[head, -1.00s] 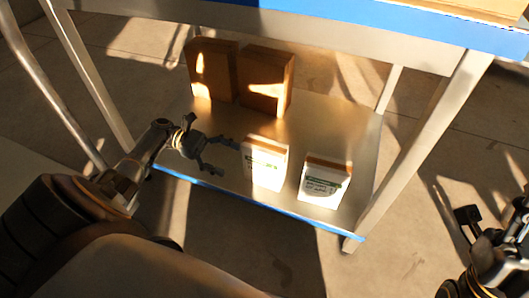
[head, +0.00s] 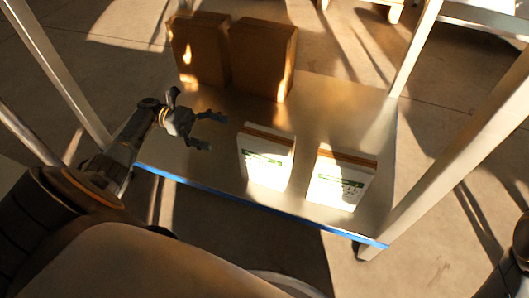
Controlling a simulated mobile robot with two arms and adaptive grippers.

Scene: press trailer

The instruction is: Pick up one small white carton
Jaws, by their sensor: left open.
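Two small white cartons with green print and brown tops stand upright on the lower metal shelf (head: 330,122). One white carton (head: 265,160) is near the middle of the shelf's front part. The other white carton (head: 341,180) stands to its right, with a gap between them. My left gripper (head: 213,132) is open and empty, to the left of the nearer-left carton and apart from it in the picture. My right gripper is not in view; only part of my right arm shows at the lower right edge.
Two larger brown boxes, one at the back left (head: 199,50) and one beside it (head: 262,60), stand behind my left gripper. A blue strip (head: 225,200) runs along the shelf's front edge. A metal post (head: 450,140) rises at the right. The shelf's back right is bare.

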